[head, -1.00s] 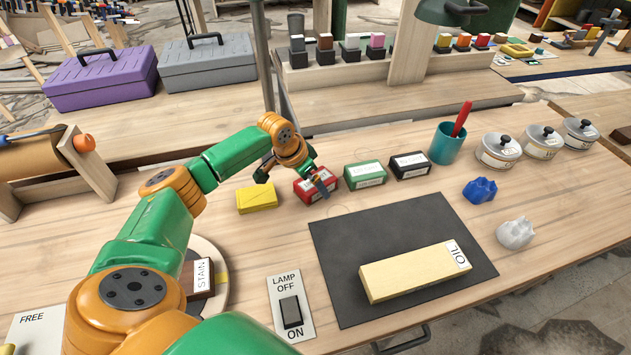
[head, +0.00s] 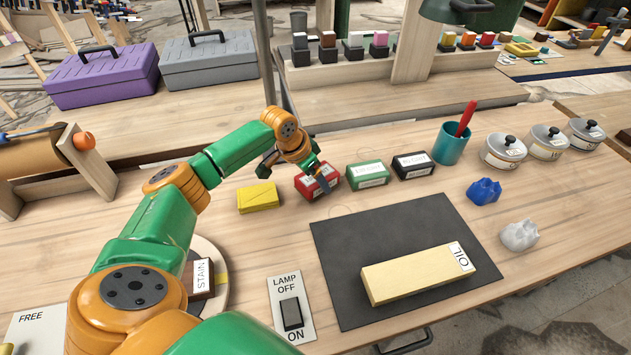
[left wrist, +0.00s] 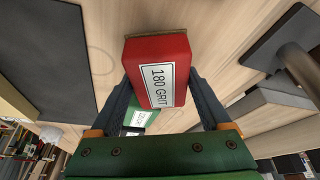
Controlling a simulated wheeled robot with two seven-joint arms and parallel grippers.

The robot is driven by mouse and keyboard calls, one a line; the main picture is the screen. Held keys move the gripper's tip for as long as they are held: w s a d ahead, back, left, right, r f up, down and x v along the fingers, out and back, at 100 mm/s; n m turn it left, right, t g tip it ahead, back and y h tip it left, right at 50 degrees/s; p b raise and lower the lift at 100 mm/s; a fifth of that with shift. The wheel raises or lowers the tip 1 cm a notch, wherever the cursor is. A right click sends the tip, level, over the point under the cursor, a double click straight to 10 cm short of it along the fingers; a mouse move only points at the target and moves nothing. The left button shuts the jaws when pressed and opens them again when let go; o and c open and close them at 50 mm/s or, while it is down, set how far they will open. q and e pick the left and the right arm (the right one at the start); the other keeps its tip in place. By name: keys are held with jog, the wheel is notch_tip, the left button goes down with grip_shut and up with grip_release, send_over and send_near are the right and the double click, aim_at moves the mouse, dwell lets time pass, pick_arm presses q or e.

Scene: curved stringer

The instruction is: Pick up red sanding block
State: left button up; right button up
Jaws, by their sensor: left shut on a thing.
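The red sanding block (head: 313,186) is at the middle of the bench, between a yellow block and a green block. In the left wrist view the red block (left wrist: 158,60) has a white label reading "180 GRIT". My left gripper (head: 318,180) is shut on it, with one dark finger along each side (left wrist: 160,95). In the head view the fingers hide part of the block. I cannot tell whether it is clear of the bench. My right gripper is not in view.
A yellow block (head: 258,197) lies left of it; a green block (head: 367,174) and a black block (head: 413,165) stand right. A dark mat (head: 345,250) with a long cream block (head: 417,274) lies in front. A teal cup (head: 453,144) stands further right.

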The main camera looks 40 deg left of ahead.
pick_arm(q)
jog(key=s+d+r, duration=0.8)
jog(key=d+r, duration=0.3)
jog(key=shift+s+r, duration=0.2)
jog(key=shift+s, duration=0.1)
